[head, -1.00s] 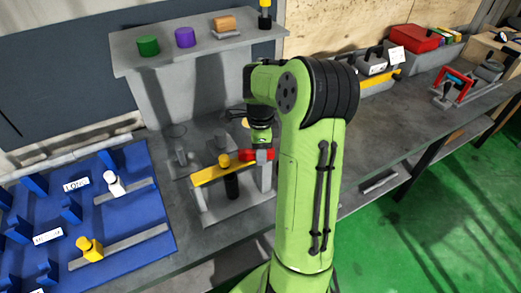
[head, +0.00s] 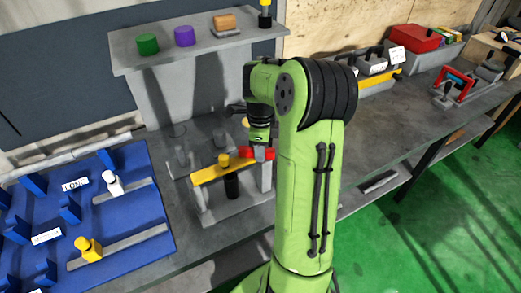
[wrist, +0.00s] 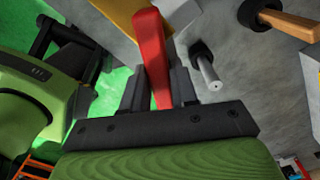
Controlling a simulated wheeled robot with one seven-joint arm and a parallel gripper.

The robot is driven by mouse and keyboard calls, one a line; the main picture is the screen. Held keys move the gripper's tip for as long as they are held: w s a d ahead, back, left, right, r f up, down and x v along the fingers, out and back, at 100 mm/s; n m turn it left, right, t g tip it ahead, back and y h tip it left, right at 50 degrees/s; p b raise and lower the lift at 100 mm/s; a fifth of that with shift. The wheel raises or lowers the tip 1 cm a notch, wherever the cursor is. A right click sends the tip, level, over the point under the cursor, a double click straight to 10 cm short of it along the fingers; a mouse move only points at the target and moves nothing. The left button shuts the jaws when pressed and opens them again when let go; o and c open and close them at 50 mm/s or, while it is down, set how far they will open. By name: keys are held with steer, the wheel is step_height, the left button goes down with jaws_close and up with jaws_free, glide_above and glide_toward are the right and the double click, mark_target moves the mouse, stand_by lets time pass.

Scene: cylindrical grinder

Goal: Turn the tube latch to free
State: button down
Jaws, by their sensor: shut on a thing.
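The red lever (wrist: 152,50), which looks like the tube latch, runs between my two dark fingers in the wrist view. My gripper (wrist: 158,88) is shut on it. In the head view the lever (head: 246,152) shows as a short red bar at the right end of the yellow bar (head: 208,173), and my gripper (head: 259,148) is over it from above. The yellow bar sits on a grey stand, with a black cylinder (head: 232,187) upright below it. The lever's pivot and my fingertips are partly hidden in the head view.
A blue board (head: 130,225) with a white and a yellow peg lies to the left. A grey shelf (head: 180,45) with coloured pieces stands behind. The bench (head: 390,130) to the right of my arm is largely clear.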

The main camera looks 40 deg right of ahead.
steer(key=m, duration=0.1)
steer(key=m+b, duration=0.1)
steer(key=m, duration=0.1)
steer(key=m+b, duration=0.1)
steer(key=m, duration=0.1)
steer(key=shift+w+d, duration=0.15)
steer(key=shift+d, duration=0.1)
steer(key=shift+d+m+b, duration=0.2)
steer(key=shift+m+b, duration=1.2)
steer(key=shift+m, duration=1)
steer(key=c, duration=1)
jaws_free()
steer(key=shift+o, duration=0.2)
step_height(320, 180, up, 16)
steer(key=p, duration=0.6)
steer(key=shift+f, duration=0.1)
